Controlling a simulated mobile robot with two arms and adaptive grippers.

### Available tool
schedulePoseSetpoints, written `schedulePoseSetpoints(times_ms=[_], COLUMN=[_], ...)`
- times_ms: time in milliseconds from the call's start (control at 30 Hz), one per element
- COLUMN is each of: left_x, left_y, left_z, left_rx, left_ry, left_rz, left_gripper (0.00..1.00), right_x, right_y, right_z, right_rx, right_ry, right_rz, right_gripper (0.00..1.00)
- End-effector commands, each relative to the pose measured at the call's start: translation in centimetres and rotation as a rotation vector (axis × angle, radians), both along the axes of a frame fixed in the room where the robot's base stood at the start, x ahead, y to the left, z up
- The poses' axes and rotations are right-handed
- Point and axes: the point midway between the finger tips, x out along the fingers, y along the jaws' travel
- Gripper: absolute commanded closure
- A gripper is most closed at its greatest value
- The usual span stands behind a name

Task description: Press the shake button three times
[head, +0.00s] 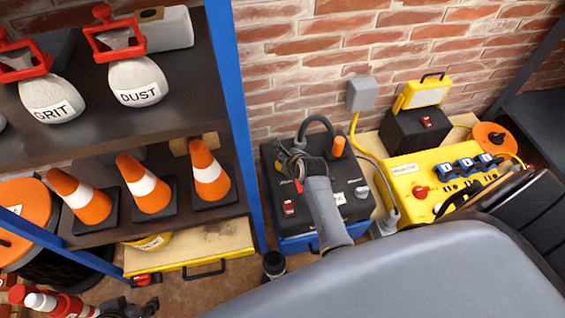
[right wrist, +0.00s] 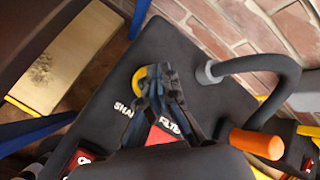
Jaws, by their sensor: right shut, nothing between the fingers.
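The black-topped machine (head: 345,205) with a blue base stands on the floor by the brick wall. In the right wrist view its top (right wrist: 180,45) carries white lettering reading "SHA…" and "FILTER", partly covered. A yellow-rimmed round button (right wrist: 138,82) sits beside the lettering, its middle partly hidden by my fingers. My right gripper (head: 296,166) is over the machine's top, shut and empty. In the right wrist view its fingertips (right wrist: 157,76) are at the button's edge; I cannot tell whether they touch it. My left gripper (head: 127,308) shows dark at the bottom left, its fingers unclear.
A grey hose (head: 318,119) and orange handle (head: 338,146) rise from the machine; a red switch (head: 289,207) is on its front. A shelf post (head: 232,110) stands close left, with cones (head: 210,172) on the shelf. A yellow control box (head: 415,182) stands right.

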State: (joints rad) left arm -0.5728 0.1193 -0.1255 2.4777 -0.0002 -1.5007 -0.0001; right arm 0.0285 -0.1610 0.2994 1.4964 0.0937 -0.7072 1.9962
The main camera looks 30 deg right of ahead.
Motion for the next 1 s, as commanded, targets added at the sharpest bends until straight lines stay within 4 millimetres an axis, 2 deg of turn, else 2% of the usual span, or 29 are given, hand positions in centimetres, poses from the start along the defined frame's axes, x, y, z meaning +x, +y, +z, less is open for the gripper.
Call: schedulePoseSetpoints(times_ms=[600,1000], left_x=[-0.03,-0.89], left_y=[0.01,0.19], left_z=[0.03,-0.20], left_rx=[0.000,0.007], left_ry=[0.001,0.041], left_rz=[0.000,0.002], left_gripper=[0.64,0.64], right_x=[-0.01,0.01], right_y=[0.00,0.02], right_z=[-0.11,-0.83], right_rx=[0.001,0.001], right_ry=[0.001,-0.001], right_rz=[0.000,0.000], right_gripper=[1.00,1.00])
